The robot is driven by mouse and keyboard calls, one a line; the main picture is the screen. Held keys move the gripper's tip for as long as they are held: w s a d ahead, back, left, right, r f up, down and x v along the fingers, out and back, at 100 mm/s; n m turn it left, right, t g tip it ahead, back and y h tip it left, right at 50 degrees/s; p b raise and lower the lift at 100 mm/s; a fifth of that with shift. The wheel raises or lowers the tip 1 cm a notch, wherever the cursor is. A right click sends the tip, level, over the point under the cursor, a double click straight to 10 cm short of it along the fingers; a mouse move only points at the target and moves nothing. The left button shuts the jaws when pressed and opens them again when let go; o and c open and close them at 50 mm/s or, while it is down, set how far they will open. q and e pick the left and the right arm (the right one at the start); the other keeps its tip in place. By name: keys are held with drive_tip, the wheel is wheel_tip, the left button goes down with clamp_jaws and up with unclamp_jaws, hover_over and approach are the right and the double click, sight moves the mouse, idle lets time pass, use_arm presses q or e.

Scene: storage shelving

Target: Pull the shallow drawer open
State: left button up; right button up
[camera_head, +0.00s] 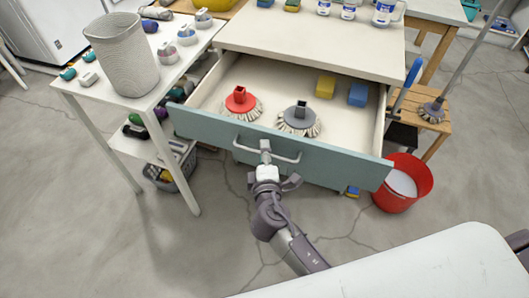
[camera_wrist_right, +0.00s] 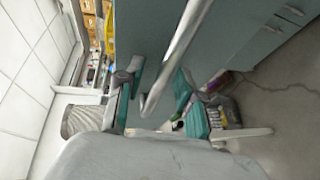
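The shallow drawer (camera_head: 345,154) has a teal front and stands pulled well out from under the white worktop (camera_head: 310,42). Its metal bar handle (camera_head: 286,158) is on the front and also crosses the right wrist view (camera_wrist_right: 180,50). My right gripper (camera_head: 265,150) is at the middle of the handle. In the right wrist view, the two teal-padded fingers (camera_wrist_right: 160,80) stand apart on either side of the bar, with a gap showing, so it looks open around it. My left gripper is not in view.
A red-topped brush (camera_head: 240,99), a grey-topped brush (camera_head: 300,115), a yellow block (camera_head: 325,87) and a blue block (camera_head: 357,95) lie in the drawer. A white side table (camera_head: 110,88) stands left. A red bucket (camera_head: 402,185) stands on the floor right.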

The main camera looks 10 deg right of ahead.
drive_tip(key=v, duration=1.2)
drive_tip(key=s+d+f+m+g+y+p, duration=0.15)
drive_tip(key=s+f+g, duration=0.3)
drive_tip(key=f, duration=0.95)
drive_tip(key=s+d+f+m+g+y+p, duration=0.15)
drive_tip(key=s+f+g, duration=0.3)
drive_tip(key=f, duration=1.05)
drive_tip(key=s+d+f+m+g, duration=0.2)
drive_tip(key=s+d+f+m, duration=0.1)
drive_tip(key=s, duration=0.4)
drive_tip(key=s+d+f+m+g+p, duration=0.1)
drive_tip(key=s+d+f+m+g, duration=0.1)
drive_tip(key=s+f, duration=0.4)
drive_tip(key=s+d+f+m+g+p, duration=0.1)
drive_tip(key=s+d+f+m, duration=0.3)
drive_tip(key=s, duration=0.6)
drive_tip(key=shift+d+f+g, duration=0.4)
drive_tip(key=shift+d+f, duration=0.05)
drive_tip(key=shift+d, duration=0.4)
